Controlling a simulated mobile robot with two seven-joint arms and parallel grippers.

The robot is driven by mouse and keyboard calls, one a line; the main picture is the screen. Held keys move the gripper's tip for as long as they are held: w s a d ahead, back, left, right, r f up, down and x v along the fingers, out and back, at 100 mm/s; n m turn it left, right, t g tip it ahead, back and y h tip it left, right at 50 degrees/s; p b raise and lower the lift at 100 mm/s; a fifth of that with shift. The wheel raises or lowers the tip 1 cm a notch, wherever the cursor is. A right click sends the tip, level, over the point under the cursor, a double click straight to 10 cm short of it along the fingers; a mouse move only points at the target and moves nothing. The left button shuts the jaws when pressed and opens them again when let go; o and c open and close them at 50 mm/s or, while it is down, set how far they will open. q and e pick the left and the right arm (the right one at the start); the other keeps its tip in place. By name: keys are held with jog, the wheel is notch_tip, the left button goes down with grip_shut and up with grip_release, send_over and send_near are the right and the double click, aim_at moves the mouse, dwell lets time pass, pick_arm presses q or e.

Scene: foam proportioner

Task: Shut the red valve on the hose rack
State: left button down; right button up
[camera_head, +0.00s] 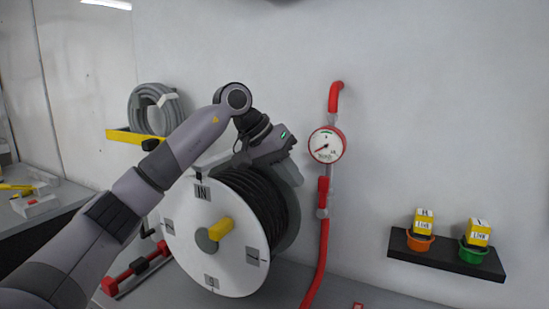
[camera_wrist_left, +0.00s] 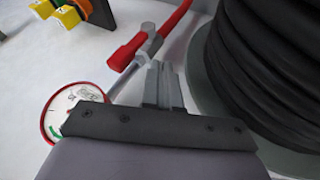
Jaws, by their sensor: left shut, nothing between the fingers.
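The red valve lever (camera_head: 323,188) stands upright along the grey pipe below the round gauge, above the grey valve body (camera_head: 322,212). In the left wrist view the lever (camera_wrist_left: 127,52) runs out from the grey valve body (camera_wrist_left: 150,42), roughly in line with the pipe. My left gripper (camera_wrist_left: 163,82) is shut and empty; its fingertips point toward the valve body and appear close, but I cannot tell the exact gap. In the head view its dark hand (camera_head: 274,148) is left of the gauge, above the reel, with the fingertips hard to make out. My right gripper is not in view.
The white-sided hose reel (camera_head: 185,235) with black hose stands left of the pipe. The pressure gauge (camera_head: 327,145) is above the valve; a red hose (camera_head: 319,265) runs below. A dark shelf (camera_head: 440,257) with yellow-topped pots is at right. Wall between pipe and shelf is clear.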

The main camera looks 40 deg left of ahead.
aim_at(323, 198)
pick_arm(q)
jog(key=shift+w+d+r, duration=0.1)
jog(key=shift+w+d, duration=0.1)
jog(key=shift+d, duration=0.5)
jog(key=shift+w+d, duration=0.15)
jog(key=shift+d, duration=0.55)
jog(key=shift+w+d+r+p, duration=0.1)
jog(key=shift+d+r+p, duration=0.15)
jog(key=shift+d+p, duration=0.4)
jog(key=shift+a, duration=0.1)
